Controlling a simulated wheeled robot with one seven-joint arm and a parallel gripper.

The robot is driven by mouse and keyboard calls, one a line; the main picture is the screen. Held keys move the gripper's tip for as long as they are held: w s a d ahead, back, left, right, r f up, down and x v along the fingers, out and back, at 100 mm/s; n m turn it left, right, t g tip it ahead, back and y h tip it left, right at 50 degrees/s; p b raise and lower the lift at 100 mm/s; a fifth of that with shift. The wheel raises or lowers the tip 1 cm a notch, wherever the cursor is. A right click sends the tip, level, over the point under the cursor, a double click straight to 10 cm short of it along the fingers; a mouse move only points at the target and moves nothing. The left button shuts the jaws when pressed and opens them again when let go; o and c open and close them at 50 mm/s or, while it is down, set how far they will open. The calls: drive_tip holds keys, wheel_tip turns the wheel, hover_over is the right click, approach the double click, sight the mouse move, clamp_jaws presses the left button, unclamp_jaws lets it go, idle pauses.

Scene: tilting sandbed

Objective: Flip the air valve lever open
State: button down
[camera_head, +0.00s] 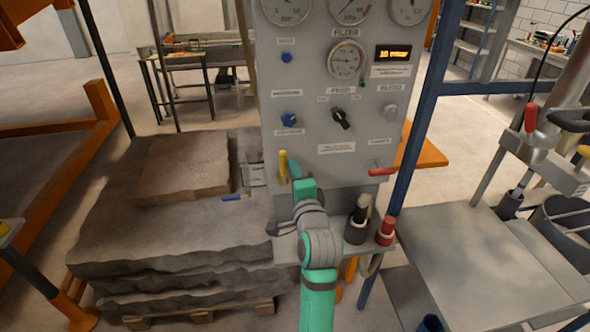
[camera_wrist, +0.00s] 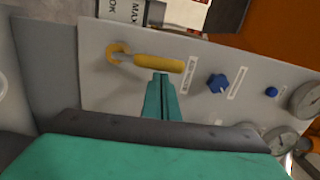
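The grey control panel (camera_head: 325,150) stands upright in the middle of the head view. A red lever (camera_head: 381,170) sticks out at the panel's lower right. I cannot tell from labels which one is the air valve lever. My green gripper (camera_head: 296,172) is beside the yellow lever, just right of it. In the wrist view my fingertips (camera_wrist: 160,77) are together, empty, close to the yellow handle; contact is unclear.
Blue knobs (camera_head: 289,119), a black selector (camera_head: 341,119) and gauges (camera_head: 346,60) are on the panel. Stone slabs (camera_head: 180,170) lie stacked at the left. Black and red-topped holders (camera_head: 385,232) stand on the ledge below. A metal table (camera_head: 480,260) is at the right.

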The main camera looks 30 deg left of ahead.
drive_tip(key=s+d, duration=0.6)
drive_tip(key=d, duration=0.4)
idle(0.4)
drive_tip(key=s+d+f+t+h, duration=0.1)
drive_tip(key=s+d+f+h, duration=0.45)
drive_tip(key=f, duration=0.55)
drive_tip(key=s+d+f+t+h, duration=0.1)
drive_tip(key=s+d+f+h, duration=0.2)
drive_tip(key=s+d+f, duration=0.65)
drive_tip(key=s+d+f+n+h, duration=0.1)
drive_tip(key=s+d+f+n, duration=0.1)
drive_tip(key=s, duration=0.5)
drive_tip(key=s+d+f+n+h, duration=0.1)
drive_tip(key=s+n, duration=0.3)
drive_tip(key=s, duration=0.4)
drive_tip(key=s+d+f+n+h, duration=0.1)
drive_tip(key=s+d+f+n, duration=0.1)
drive_tip(key=s, duration=0.5)
drive_tip(key=shift+s+d+f+n, duration=0.3)
drive_tip(key=shift+n, duration=0.4)
